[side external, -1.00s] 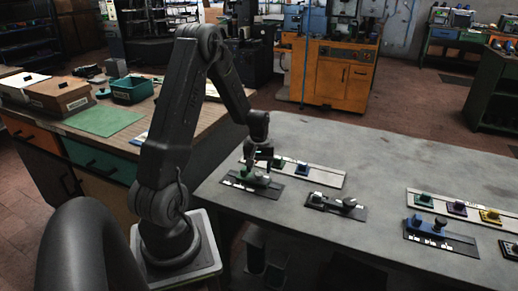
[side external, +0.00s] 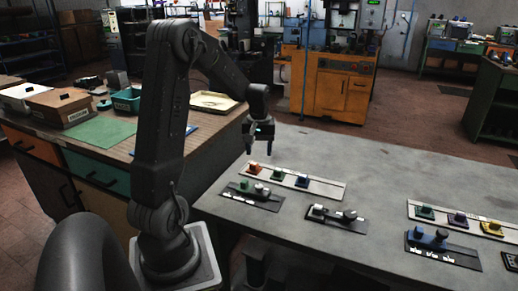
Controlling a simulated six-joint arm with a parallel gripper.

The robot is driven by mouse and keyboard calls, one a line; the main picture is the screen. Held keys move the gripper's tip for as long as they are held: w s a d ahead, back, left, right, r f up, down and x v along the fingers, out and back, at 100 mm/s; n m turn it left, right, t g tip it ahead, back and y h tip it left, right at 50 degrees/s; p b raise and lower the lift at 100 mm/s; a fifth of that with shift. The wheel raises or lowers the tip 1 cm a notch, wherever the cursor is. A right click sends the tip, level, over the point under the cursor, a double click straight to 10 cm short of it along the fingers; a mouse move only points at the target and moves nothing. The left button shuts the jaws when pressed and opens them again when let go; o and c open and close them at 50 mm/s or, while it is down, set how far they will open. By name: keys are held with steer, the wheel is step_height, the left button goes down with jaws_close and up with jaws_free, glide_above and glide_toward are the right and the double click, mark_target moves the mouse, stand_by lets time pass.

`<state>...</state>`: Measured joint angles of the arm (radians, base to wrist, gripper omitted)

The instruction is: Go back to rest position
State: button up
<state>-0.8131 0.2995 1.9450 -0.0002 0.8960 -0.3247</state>
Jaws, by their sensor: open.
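My gripper (side external: 259,147) hangs in the air above the back left part of the grey table (side external: 385,165). Its two fingers point down, apart, with nothing between them. Below it, a light strip (side external: 325,189) carries an orange block (side external: 254,169), a green block (side external: 277,174) and a blue block (side external: 302,181). In front of that strip, a dark plate (side external: 262,203) carries a green piece (side external: 244,185) and a grey knob (side external: 262,189).
Another dark plate (side external: 337,220) with grey knobs lies to the right. Further right are a plate with a blue fixture (side external: 426,238) and a strip with coloured blocks (side external: 457,219). A wooden bench (side external: 120,130) with boxes stands left. The table's back middle is clear.

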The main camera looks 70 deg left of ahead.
stand_by(0.4)
steer(key=w+d+r+m+t, duration=0.1)
steer(key=d+r+m, duration=0.2)
steer(key=d+r, duration=0.5)
steer(key=s+d+r+m+t, duration=0.2)
steer(key=s+d+m, duration=0.3)
steer(key=d, duration=0.6)
steer(key=s+d+r+m+t, duration=0.2)
steer(key=s+d+m, duration=0.3)
steer(key=d, duration=0.5)
steer(key=shift+s+d+r+t, duration=0.2)
steer(key=shift+s+d+t, duration=0.1)
steer(key=shift+s+d, duration=0.15)
steer(key=shift+a, duration=0.15)
